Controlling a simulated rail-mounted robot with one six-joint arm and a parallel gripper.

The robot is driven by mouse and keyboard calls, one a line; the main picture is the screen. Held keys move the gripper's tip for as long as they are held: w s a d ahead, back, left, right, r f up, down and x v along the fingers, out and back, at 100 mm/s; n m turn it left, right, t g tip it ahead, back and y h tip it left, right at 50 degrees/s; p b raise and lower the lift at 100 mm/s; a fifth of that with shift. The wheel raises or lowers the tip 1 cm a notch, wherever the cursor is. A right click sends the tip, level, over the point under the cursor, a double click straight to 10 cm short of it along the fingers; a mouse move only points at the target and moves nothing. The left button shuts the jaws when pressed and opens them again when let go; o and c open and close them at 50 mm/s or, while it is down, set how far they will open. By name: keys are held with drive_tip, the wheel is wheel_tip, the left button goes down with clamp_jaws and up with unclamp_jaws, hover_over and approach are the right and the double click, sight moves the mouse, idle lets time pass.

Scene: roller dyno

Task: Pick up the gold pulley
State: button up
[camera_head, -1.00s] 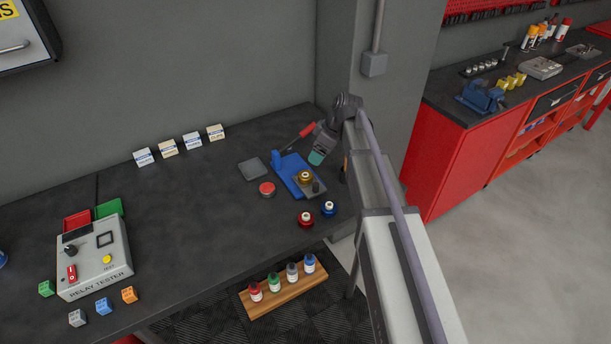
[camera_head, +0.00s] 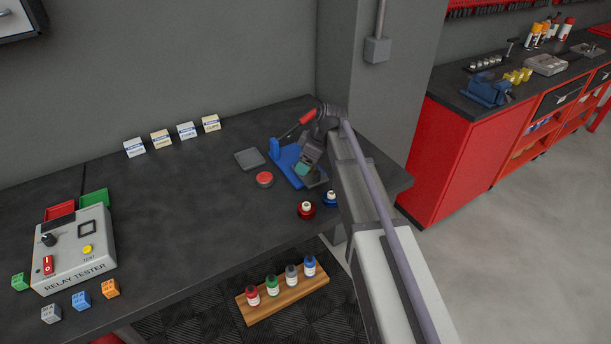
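A blue fixture (camera_head: 285,160) stands on the dark bench beside the wall corner. A grey plate with a dark knob (camera_head: 323,176) shows at its right end. My gripper (camera_head: 303,171) points down over the right part of the fixture. The gold pulley is not visible now; my gripper covers the spot where it sat in the earlier view. The fingers are too small and hidden to tell whether they are open or hold anything.
The bench's middle is clear.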

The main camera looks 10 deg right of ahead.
drive_tip(key=c, duration=1)
drive_tip(key=shift+r+p, duration=0.1)
drive_tip(key=shift+p, duration=0.2)
drive_tip(key=shift+c, duration=0.2)
